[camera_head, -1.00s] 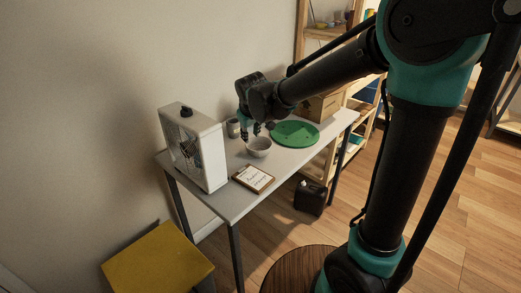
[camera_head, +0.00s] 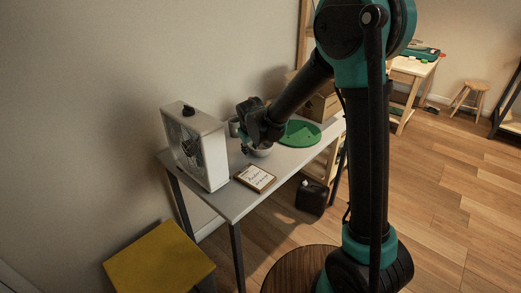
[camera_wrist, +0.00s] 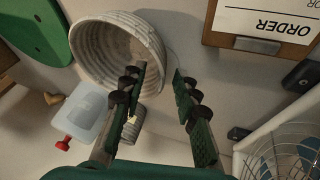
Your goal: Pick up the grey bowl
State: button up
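The grey bowl (camera_head: 259,153) sits on the grey table, mostly hidden behind my gripper (camera_head: 246,140) in the head view. In the wrist view the bowl (camera_wrist: 97,50) is large, with ringed walls and its opening in sight. My gripper (camera_wrist: 160,73) is open, its two dark green fingers apart. The left finger overlaps the bowl's opening, and the right finger shows just outside the rim, so the bowl's edge lies between them in the picture. I cannot tell whether either finger touches it.
A white box fan (camera_head: 196,148) stands left on the table (camera_head: 231,199). An order clipboard (camera_head: 256,178) lies in front, and a green disc (camera_head: 300,133) lies right. A clear bottle with a red tip (camera_wrist: 80,112) and a ribbed cup (camera_wrist: 132,124) are close by.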

jog(key=shift+w+f, duration=0.1)
jog(key=shift+f, duration=0.15)
jog(key=shift+c, duration=0.3)
grip_shut()
jog(key=shift+r, duration=0.1)
